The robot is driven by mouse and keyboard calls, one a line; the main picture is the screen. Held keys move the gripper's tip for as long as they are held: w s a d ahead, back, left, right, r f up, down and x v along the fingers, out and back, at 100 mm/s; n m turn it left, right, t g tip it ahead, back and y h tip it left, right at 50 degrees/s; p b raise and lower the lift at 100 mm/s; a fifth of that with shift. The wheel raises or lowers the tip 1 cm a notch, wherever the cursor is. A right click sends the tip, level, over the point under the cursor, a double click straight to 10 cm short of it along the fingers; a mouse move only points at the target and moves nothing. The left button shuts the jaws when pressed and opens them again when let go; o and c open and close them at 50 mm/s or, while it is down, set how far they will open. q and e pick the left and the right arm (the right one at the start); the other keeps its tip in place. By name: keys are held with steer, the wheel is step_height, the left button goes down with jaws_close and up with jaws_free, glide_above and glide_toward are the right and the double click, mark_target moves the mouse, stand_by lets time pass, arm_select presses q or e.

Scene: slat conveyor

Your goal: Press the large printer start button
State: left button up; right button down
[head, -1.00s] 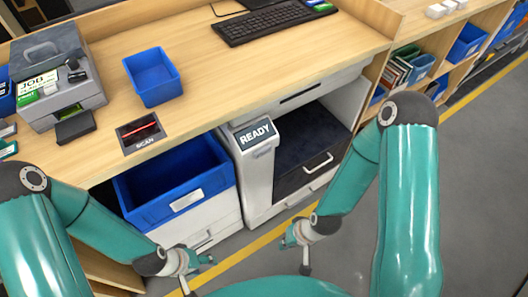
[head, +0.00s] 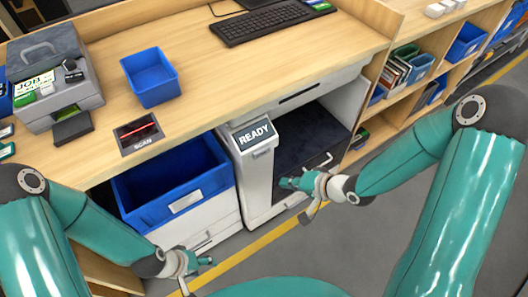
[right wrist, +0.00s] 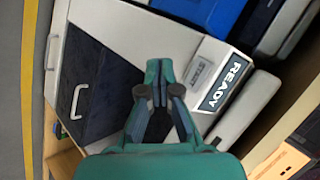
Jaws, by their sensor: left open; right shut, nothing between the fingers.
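The large printer (head: 258,180) is a white and dark machine under the desk, with a sloped panel whose display (head: 254,133) reads READY. The display also shows in the right wrist view (right wrist: 225,84), to the right of my fingers. My right gripper (head: 287,183) is shut and empty, in front of the printer's dark front and below the display. Its closed fingers (right wrist: 159,80) point towards the printer's white surface; I cannot tell whether they touch. My left gripper (head: 207,262) is open and empty, low in front of the desk.
A large blue bin (head: 173,185) sits left of the printer under the desk. On the desk are a small label printer (head: 60,95), a small blue box (head: 150,77), a scan pad (head: 138,132) and a keyboard (head: 270,22). Shelves (head: 400,95) stand at the right.

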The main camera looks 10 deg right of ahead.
mark_target(262, 152)
steer(key=shift+w, duration=0.1)
steer(key=w+a+p, duration=0.1)
steer(key=w+a, duration=0.2)
steer(key=w, duration=0.5)
steer(key=shift+p, duration=0.3)
stand_by(1.2)
steer(key=shift+w+a+r+p, duration=0.1)
steer(key=shift+w+a+p, duration=0.05)
steer(key=shift+w+p, duration=0.15)
